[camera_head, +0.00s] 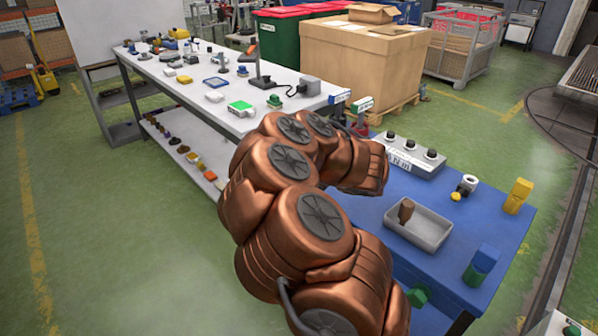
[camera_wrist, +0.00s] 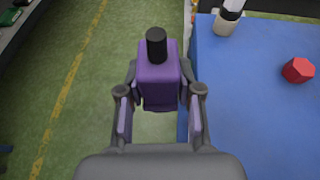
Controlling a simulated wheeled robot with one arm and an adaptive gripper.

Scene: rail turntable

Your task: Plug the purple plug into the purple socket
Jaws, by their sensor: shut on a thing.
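The purple plug (camera_wrist: 158,88), a purple block with a black cylinder on top, is held between the two fingers of my gripper (camera_wrist: 160,93) in the wrist view. It is raised above the green floor, just left of the blue table's edge. In the head view my arm hides the gripper and the plug. I cannot make out a purple socket in either view.
The blue table (camera_head: 455,270) bears a grey tray (camera_head: 440,236), a grey box with black knobs (camera_head: 410,156), a yellow block (camera_head: 518,196) and a blue-green block (camera_head: 481,265). A red hexagonal piece (camera_wrist: 298,70) lies on it. A cluttered white table (camera_head: 200,95) stands behind.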

